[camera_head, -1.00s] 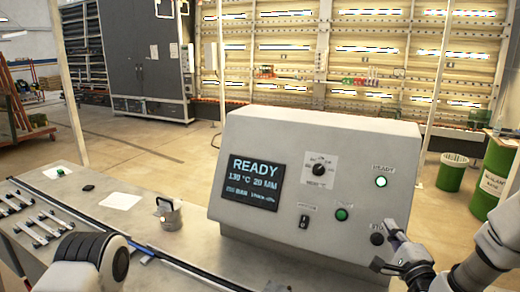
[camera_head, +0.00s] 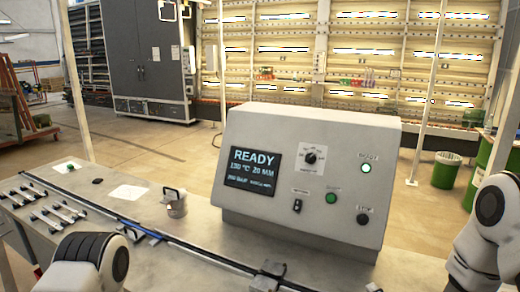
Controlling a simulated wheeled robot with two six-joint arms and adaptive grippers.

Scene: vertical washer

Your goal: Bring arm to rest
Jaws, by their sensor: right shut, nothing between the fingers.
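My right arm (camera_head: 478,235) comes in at the right edge, clear of the control box. Only a small dark tip of my right gripper (camera_head: 373,287) shows at the bottom edge; it is shut and empty, below and in front of the box. My left arm (camera_head: 85,262) shows at the lower left, and its gripper is out of the picture. The grey control box (camera_head: 385,150) has a lit screen (camera_head: 260,170) reading READY, a black knob (camera_head: 310,157), a glowing light (camera_head: 366,168), a green button (camera_head: 332,199) and a dark button (camera_head: 362,218).
A grey metal bench (camera_head: 190,240) carries a long rail, a grey block (camera_head: 268,274), a small metal pot (camera_head: 174,205), white sheets (camera_head: 128,192) and several metal bars at left. Green drums (camera_head: 447,172) stand behind at right. The floor behind the bench is open.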

